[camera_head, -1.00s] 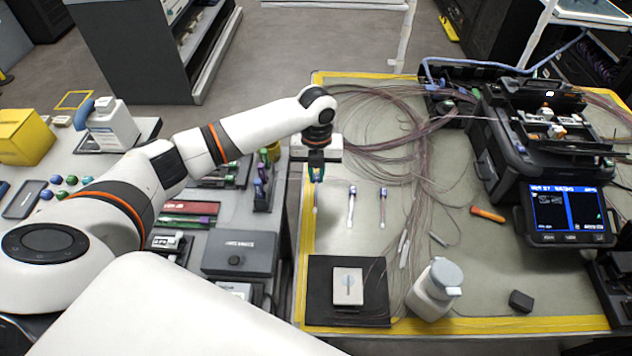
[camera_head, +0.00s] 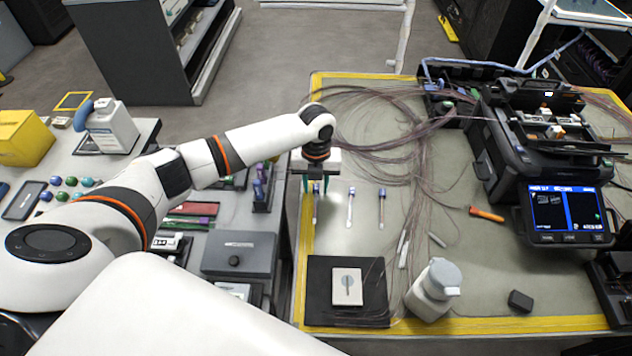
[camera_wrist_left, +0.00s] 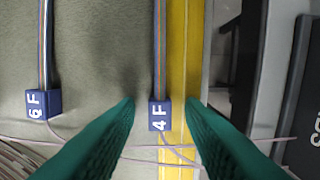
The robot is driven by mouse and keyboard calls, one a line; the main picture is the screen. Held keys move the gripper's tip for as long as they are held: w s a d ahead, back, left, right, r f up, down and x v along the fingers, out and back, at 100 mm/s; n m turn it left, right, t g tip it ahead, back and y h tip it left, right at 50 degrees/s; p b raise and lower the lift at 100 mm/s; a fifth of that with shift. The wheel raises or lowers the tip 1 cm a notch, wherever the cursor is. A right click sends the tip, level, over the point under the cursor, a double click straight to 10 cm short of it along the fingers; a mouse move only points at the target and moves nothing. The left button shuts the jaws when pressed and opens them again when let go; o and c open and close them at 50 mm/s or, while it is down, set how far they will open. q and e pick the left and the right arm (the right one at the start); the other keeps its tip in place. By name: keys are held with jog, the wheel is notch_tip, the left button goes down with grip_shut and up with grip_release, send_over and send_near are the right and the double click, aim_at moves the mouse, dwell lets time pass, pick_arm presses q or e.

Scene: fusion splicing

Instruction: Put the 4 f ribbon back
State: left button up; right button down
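The 4 F ribbon lies at the table's left edge, beside the yellow border. Its blue 4F tag (camera_wrist_left: 160,116) and striped ribbon (camera_wrist_left: 160,50) show in the left wrist view. In the head view the ribbon (camera_head: 316,213) is partly hidden under my gripper. My left gripper (camera_head: 316,192) is open above it, one green finger on each side, and neither finger appears to touch the tag; it shows in the left wrist view too (camera_wrist_left: 162,101). My right gripper is not in view.
A second ribbon (camera_head: 350,207), and a third (camera_head: 381,207), lie to the right; the nearer one's tag (camera_wrist_left: 43,104) reads 6F. Thin loose fibers (camera_head: 425,185) spread over the table. A black mat (camera_head: 318,290), a white bottle (camera_head: 432,290) and the splicer (camera_head: 515,160) stand around.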

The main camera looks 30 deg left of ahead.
pick_arm(q)
notch_tip(320, 180, up, 12)
jog(key=shift+w+r, duration=0.2)
jog(key=shift+w, duration=0.1)
jog(key=shift+a, duration=0.1)
dwell(0.5)
